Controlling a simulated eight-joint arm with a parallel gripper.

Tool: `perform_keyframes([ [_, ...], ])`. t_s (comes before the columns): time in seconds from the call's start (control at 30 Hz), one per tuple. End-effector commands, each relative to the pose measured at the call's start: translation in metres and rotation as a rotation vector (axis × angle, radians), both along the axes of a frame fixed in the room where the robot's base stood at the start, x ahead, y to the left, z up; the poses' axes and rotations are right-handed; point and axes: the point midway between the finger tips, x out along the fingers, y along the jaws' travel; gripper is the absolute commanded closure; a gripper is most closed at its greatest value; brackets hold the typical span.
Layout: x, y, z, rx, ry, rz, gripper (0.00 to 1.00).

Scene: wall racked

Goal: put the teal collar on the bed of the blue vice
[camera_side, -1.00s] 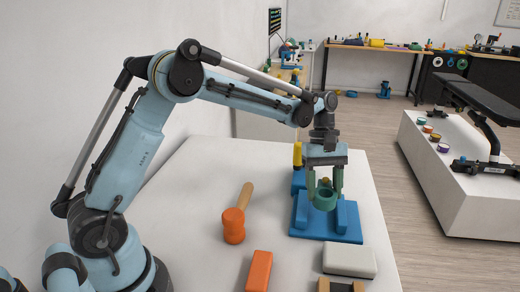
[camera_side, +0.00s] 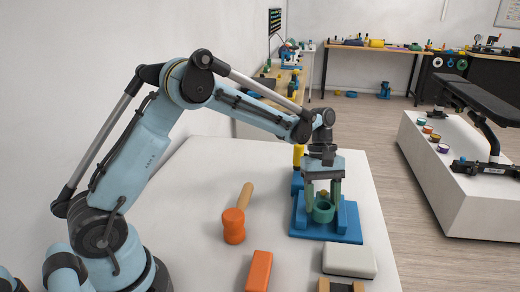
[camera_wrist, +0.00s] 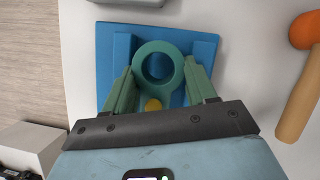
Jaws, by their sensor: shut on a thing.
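The teal collar (camera_side: 323,212) is a short ring with a wide hole. It is between the fingers of my gripper (camera_side: 323,203), which is shut on it. In the wrist view the collar (camera_wrist: 158,65) lies over the blue vice's bed, between its two raised side blocks, with the green fingers (camera_wrist: 160,88) on either side. The blue vice (camera_side: 347,232) sits on the white table. I cannot tell for sure whether the collar touches the bed. A yellow part (camera_wrist: 153,104) shows below the collar in the wrist view.
An orange mallet (camera_side: 234,225) with a wooden handle lies left of the vice. An orange block (camera_side: 259,270), a pale box (camera_side: 349,260) and a wooden-and-black item (camera_side: 341,286) are in front. A yellow cylinder (camera_side: 298,156) stands behind. The table's left part is clear.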

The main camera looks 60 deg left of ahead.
Motion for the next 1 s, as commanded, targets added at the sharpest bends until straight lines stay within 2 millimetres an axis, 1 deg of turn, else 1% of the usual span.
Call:
perform_keyframes([
  [0.03, 0.001, -0.001, -0.011, 0.01, -0.015, -0.005, 0.92],
  [0.1, 0.001, -0.001, -0.011, 0.012, -0.016, -0.006, 0.92],
  [0.13, 0.001, -0.001, -0.011, 0.013, -0.016, -0.006, 0.41],
  [0.27, 0.001, -0.001, -0.011, 0.012, -0.016, -0.008, 0.21],
  [0.3, 0.001, -0.001, -0.011, 0.012, -0.016, -0.009, 0.18],
  [0.5, 0.001, -0.001, -0.01, 0.012, -0.016, -0.01, 0.18],
  [0.63, 0.001, -0.001, 0.0, 0.012, -0.016, -0.01, 0.18],
  [0.77, 0.004, 0.006, 0.019, 0.012, -0.013, -0.005, 0.18],
  [1.0, 0.012, 0.022, 0.064, 0.009, -0.011, -0.003, 0.18],
])
